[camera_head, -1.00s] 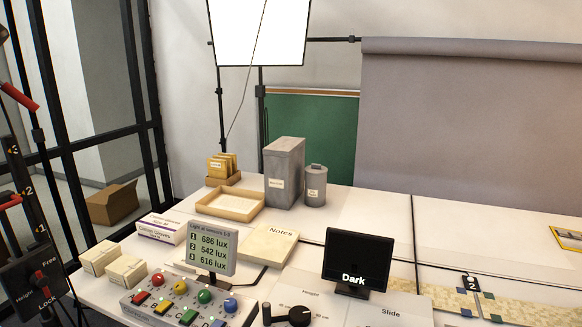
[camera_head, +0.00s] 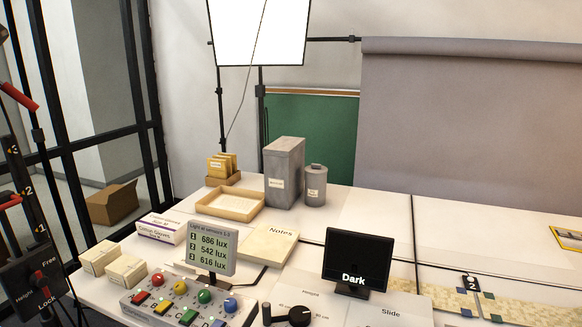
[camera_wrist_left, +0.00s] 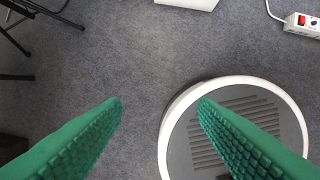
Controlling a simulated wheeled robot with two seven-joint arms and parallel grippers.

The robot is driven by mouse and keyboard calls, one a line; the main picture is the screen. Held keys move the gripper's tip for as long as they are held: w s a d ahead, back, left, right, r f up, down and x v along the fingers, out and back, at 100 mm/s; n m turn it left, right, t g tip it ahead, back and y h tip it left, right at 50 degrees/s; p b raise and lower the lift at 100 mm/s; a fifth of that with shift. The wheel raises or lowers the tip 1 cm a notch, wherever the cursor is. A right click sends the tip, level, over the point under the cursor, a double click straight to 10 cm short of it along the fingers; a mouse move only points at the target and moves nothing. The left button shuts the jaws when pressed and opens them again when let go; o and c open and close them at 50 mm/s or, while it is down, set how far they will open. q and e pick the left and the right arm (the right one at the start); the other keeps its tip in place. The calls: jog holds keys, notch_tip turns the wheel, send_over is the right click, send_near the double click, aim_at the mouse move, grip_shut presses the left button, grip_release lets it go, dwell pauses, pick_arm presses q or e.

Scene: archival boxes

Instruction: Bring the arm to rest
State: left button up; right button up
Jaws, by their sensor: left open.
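My left gripper (camera_wrist_left: 160,104) shows in the left wrist view as two green ridged fingers, spread apart with nothing between them. It points down at grey carpet, clear of the table. Its right finger overlaps a round grey base with a white rim (camera_wrist_left: 168,125). In the head view neither gripper shows. My right gripper is in no frame.
The white table holds a button box (camera_head: 190,305), a lux display (camera_head: 211,248), a black "Dark" screen (camera_head: 356,262), a wooden tray (camera_head: 230,204) and grey containers (camera_head: 284,172). A power strip (camera_wrist_left: 302,24) lies on the floor.

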pick_arm(q)
jog(key=s+a+f+g, duration=0.1)
jog(key=s+a+f, duration=0.2)
jog(key=s+f, duration=1.2)
jog(key=shift+s+f, duration=0.4)
jog(key=shift+s, duration=0.3)
